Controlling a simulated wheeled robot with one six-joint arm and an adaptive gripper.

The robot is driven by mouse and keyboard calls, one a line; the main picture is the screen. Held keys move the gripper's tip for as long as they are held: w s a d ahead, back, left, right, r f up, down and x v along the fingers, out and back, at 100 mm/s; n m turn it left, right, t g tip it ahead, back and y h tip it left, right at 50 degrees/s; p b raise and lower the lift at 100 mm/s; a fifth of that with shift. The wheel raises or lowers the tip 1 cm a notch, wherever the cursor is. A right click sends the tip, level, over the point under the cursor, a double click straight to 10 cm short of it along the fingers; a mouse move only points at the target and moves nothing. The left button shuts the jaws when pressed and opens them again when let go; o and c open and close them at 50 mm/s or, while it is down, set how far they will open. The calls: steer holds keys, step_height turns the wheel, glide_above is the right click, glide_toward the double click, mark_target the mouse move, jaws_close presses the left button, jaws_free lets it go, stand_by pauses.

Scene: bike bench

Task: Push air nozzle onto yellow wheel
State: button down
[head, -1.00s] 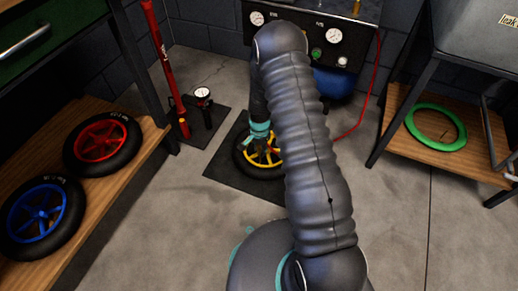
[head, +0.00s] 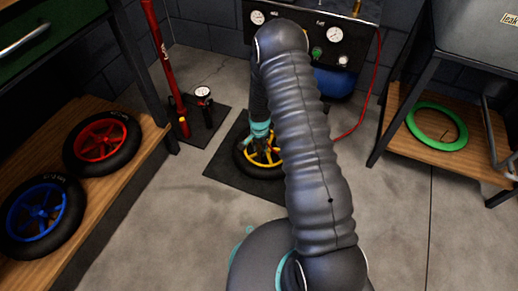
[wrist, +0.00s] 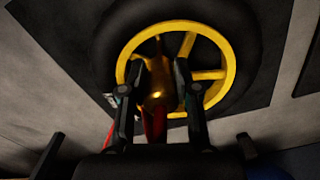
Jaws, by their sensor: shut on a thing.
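The yellow wheel (head: 270,155), with a black tyre, lies flat on a dark mat (head: 222,167) on the floor. In the wrist view the yellow rim (wrist: 232,66) and its spokes show beyond my fingers. My gripper (wrist: 160,72) is shut on the brass-coloured air nozzle (wrist: 157,97), which has a red part at its near end. The nozzle is over the left part of the wheel in that view. I cannot tell whether its tip touches the wheel. In the head view my gripper (head: 249,143) is low over the wheel, and my arm hides part of it.
A compressor panel with gauges (head: 333,34) and a blue tank (head: 335,83) stands behind, with a red hose (head: 362,115) at its right. A red pump (head: 166,75) stands left. Red (head: 103,142) and blue (head: 42,213) wheels lie on the left shelf. A green ring (head: 414,117) lies on the right shelf.

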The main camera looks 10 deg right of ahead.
mark_target(259, 154)
steer(key=shift+f+b, duration=1.35)
steer(key=shift+f, duration=0.35)
stand_by(0.5)
steer(key=c, duration=0.8)
jaws_free()
steer(key=shift+o, duration=0.2)
step_height(259, 154, up, 12)
steer(key=shift+r, duration=0.1)
